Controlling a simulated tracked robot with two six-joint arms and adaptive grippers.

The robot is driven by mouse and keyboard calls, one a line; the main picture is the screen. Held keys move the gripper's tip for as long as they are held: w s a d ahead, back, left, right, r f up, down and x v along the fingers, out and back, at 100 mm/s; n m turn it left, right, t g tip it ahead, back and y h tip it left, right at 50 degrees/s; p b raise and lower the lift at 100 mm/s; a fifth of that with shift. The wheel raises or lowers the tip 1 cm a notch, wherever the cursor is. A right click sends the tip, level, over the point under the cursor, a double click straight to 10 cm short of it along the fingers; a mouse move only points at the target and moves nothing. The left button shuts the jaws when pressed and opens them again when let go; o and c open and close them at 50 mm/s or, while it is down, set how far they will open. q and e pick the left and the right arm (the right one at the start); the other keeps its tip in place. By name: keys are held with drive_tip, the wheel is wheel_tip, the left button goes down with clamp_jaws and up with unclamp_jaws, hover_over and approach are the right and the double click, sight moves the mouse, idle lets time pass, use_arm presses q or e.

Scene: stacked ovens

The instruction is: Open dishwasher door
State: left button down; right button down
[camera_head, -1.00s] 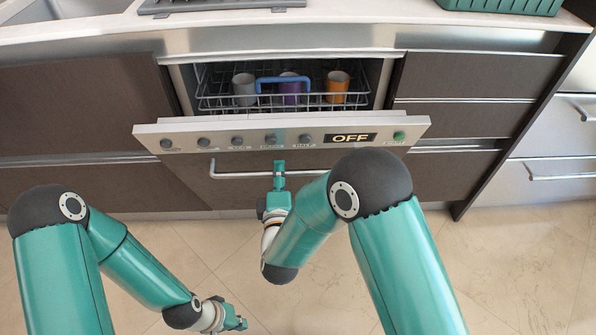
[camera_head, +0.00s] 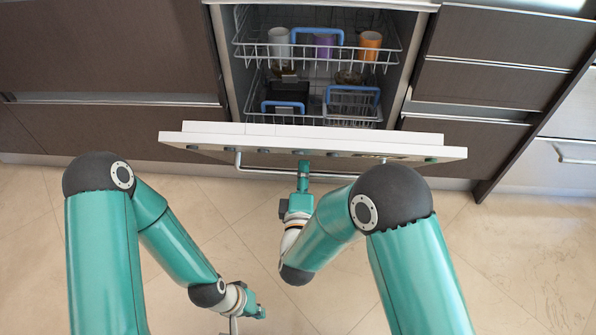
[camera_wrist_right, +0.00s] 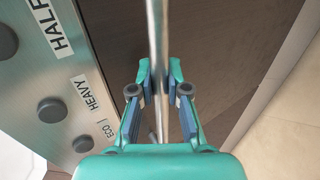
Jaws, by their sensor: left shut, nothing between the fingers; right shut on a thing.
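The dishwasher door (camera_head: 300,140) is partly open, tilted down toward me, with its white top edge facing up. Its bar handle (camera_head: 265,170) runs along the front below the knobs. My right gripper (camera_head: 304,172) is shut on the handle near its middle. In the right wrist view the handle (camera_wrist_right: 158,60) passes between the fingers of the right gripper (camera_wrist_right: 160,90). My left gripper (camera_head: 258,311) is shut and empty, low over the floor, away from the door. The door's front face is mostly hidden in the head view.
Inside the dishwasher, an upper rack (camera_head: 300,55) holds cups and a lower rack (camera_head: 345,120) shows below it. Dark cabinets (camera_head: 110,50) and drawers (camera_head: 500,85) flank the opening. The tiled floor (camera_head: 520,260) in front is clear.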

drive_tip(key=shift+d+f, duration=0.1)
drive_tip(key=shift+d, duration=0.25)
drive_tip(key=c, duration=1.3)
unclamp_jaws()
drive_tip(key=shift+o, duration=0.8)
drive_tip(key=shift+a, duration=0.2)
